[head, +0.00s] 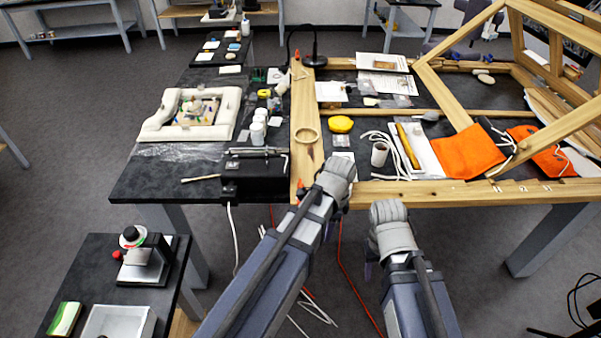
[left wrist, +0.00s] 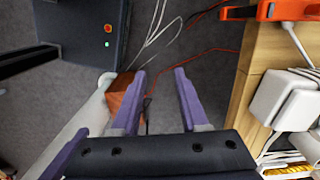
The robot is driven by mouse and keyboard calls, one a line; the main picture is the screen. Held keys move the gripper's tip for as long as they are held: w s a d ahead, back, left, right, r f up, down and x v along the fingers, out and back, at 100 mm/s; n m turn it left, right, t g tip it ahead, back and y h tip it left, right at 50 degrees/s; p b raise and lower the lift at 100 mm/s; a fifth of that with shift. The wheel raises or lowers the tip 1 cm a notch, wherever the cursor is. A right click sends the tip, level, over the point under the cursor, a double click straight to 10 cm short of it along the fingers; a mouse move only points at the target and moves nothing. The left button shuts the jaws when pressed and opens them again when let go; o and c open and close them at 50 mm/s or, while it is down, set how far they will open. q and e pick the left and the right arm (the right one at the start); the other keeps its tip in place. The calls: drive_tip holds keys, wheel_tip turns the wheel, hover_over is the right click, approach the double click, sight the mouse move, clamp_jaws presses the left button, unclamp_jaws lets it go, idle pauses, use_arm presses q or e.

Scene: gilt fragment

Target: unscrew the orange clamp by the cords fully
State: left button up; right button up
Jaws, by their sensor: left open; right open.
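An orange clamp (left wrist: 284,11) grips the end of a wooden beam at the top right of the left wrist view, with a white cord beside it. A small orange clamp (head: 300,185) shows at the front left corner of the wooden frame in the head view; I cannot tell whether it is the same one. My left gripper (head: 340,188) is just in front of the table edge, right of that clamp. Its fingers (left wrist: 160,82) are apart and empty, over the floor. My right gripper (head: 390,222) is further right, in front of the table; its fingers are mostly hidden.
A black box (head: 255,180) stands left of the corner. Red and white cords hang to the floor. A low side table (head: 75,268) stands front left.

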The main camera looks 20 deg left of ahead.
use_arm(q)
drive_tip(key=w+a+r+m+p, duration=0.4)
drive_tip(key=w+a+r+m, duration=0.1)
drive_tip(key=w+m, duration=0.4)
wheel_tip(320, 180, up, 4)
drive_tip(key=m+p, duration=0.4)
drive_tip(key=m, duration=0.5)
hover_over(301, 182)
drive_tip(key=shift+s+f+h, duration=0.1)
drive_tip(key=shift+h, duration=0.3)
drive_tip(key=shift+a, duration=0.1)
use_arm(e)
wheel_tip(301, 182, up, 9)
drive_tip(key=shift+f, duration=0.15)
use_arm(q)
drive_tip(key=shift+f, duration=0.15)
use_arm(e)
drive_tip(key=shift+f, duration=0.1)
use_arm(q)
wheel_tip(301, 182, down, 8)
drive_tip(key=b, duration=0.8)
drive_tip(key=shift+r, duration=0.2)
use_arm(e)
wheel_tip(301, 182, down, 8)
drive_tip(key=shift+r, duration=0.2)
use_arm(q)
clamp_jaws()
